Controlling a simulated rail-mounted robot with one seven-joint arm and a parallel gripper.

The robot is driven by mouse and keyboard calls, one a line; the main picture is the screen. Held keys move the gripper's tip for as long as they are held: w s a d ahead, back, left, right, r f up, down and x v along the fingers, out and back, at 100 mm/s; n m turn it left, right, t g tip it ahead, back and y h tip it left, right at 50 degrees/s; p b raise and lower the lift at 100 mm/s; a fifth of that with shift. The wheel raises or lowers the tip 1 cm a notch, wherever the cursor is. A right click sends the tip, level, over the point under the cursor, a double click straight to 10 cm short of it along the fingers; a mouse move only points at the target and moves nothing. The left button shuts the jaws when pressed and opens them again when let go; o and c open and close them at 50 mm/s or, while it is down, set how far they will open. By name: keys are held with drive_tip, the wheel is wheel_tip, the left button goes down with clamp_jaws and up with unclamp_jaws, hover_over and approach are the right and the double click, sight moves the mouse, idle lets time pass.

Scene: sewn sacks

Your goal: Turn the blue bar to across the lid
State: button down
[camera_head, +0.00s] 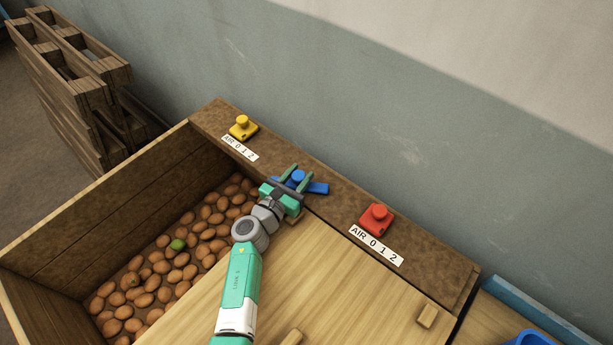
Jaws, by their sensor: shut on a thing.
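The blue bar (317,187) sits on the brown ledge (338,211) at the back of the wooden bin, between a yellow knob and a red knob. Its round blue hub shows between the fingers. My gripper (292,177) reaches up from the front and is shut on the blue bar, with one green finger on each side of the hub. The bar's left part is partly hidden by the gripper. The pale wooden lid (330,270) covers the right part of the bin, and the bar's right end points along the ledge.
The yellow knob (242,127) and the red knob (376,219) stand on the ledge beside "AIR 0 1 2" labels. Brown round produce (190,240) fills the open left part of the bin. A wall rises behind; wooden pallets (70,80) stand at left.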

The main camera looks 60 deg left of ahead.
sight(295, 181)
drive_tip(key=c, duration=0.9)
unclamp_jaws()
drive_tip(key=shift+c, duration=0.2)
drive_tip(key=p+v, duration=0.1)
drive_tip(key=v, duration=0.7)
drive_tip(key=shift+w+p, duration=0.1)
drive_tip(key=shift+p, duration=0.25)
